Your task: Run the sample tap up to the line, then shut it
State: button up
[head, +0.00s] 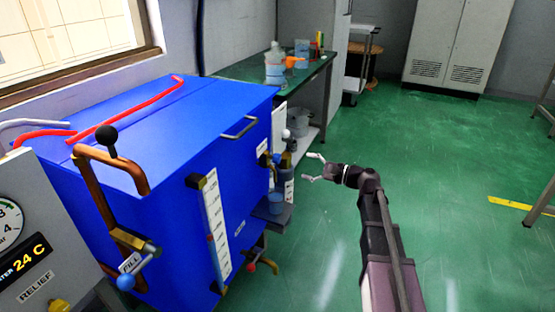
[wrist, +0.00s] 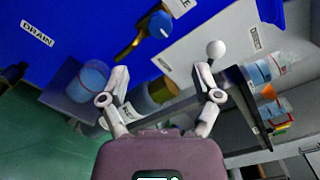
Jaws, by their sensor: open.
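The blue tank (head: 150,130) stands at the left in the head view. On its right end is a small tap (head: 275,158) with a blue knob. In the wrist view this tap (wrist: 150,30) is brass-coloured, under a partly cut-off label ending in E. A clear cup with blue in it (head: 275,201) is on the small shelf below; it also shows in the wrist view (wrist: 88,80). Its line and level are too small to read. I cannot tell whether the tap is open. My gripper (head: 314,168) is open and empty, right of the tap, apart from it.
A bench (head: 240,68) with bottles and cups stands behind the tank. Another valve with a blue knob (head: 126,282) and a vertical scale (head: 216,228) are on the tank's front. A DRAIN label (wrist: 37,33) shows in the wrist view.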

aim_at(280, 159)
jog(key=x, duration=1)
jog(key=shift+w+a, duration=0.15)
jog(key=shift+a, duration=0.25)
grip_shut()
